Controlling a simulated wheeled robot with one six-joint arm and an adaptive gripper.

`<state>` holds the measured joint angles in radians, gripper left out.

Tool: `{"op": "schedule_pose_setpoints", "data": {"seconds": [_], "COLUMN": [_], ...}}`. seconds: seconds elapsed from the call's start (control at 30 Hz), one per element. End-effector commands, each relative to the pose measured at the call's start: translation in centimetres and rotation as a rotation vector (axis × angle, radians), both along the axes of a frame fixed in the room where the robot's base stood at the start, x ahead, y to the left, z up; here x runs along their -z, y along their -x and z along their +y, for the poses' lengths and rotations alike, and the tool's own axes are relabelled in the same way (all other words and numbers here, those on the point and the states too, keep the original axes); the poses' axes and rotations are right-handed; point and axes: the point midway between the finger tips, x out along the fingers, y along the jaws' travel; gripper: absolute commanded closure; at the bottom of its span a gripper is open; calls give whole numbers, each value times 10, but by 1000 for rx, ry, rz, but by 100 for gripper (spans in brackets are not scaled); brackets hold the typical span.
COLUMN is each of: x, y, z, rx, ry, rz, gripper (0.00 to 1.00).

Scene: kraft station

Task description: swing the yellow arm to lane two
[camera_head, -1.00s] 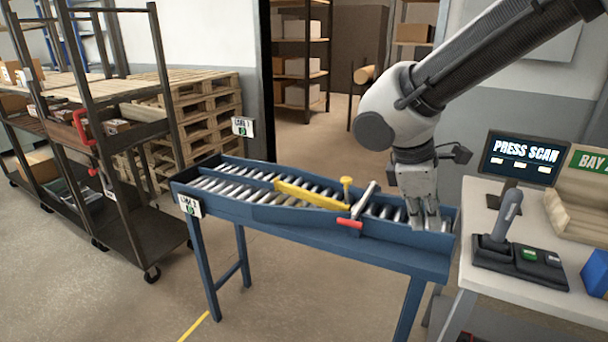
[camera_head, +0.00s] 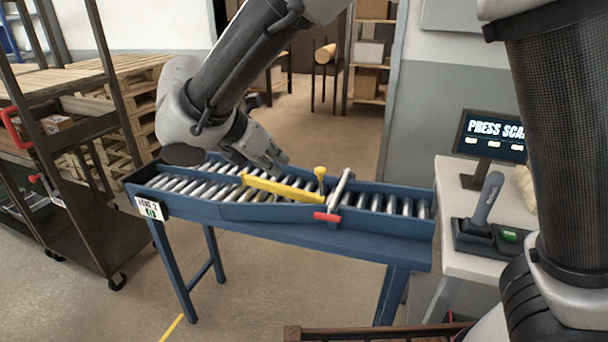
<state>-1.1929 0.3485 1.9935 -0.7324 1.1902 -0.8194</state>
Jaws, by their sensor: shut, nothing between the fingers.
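The yellow arm (camera_head: 284,189) lies lengthwise over the rollers of the blue conveyor (camera_head: 255,213). A yellow knob on a post (camera_head: 320,173) stands at its right end. Its left end is near the rail between the two roller lanes. The near-side lane carries the lane 2 sign (camera_head: 150,208) at its left end. My gripper (camera_head: 279,166) is shut and empty, tilted down to the right, just behind the yellow arm's far side. I cannot tell whether it touches the arm. My wrist hides part of the far lane and its sign.
A bar with a red end (camera_head: 327,217) crosses the conveyor right of the yellow arm. A dark rack (camera_head: 100,230) stands left. Floor is clear before the conveyor.

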Motion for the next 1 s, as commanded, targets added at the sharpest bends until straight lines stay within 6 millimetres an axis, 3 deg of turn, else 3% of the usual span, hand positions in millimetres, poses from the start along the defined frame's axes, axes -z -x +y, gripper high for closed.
{"op": "schedule_pose_setpoints", "data": {"seconds": [0.23, 0.6, 0.8, 1.0], "x": [18, 77, 80, 81], "y": [-12, -50, -72, -79], "z": [-11, -45, -63, -69], "rx": [3, 4, 4, 2], "ry": [2, 2, 0, -1], "rz": [1, 2, 1, 0], "gripper": [100, 100, 100, 100]}}
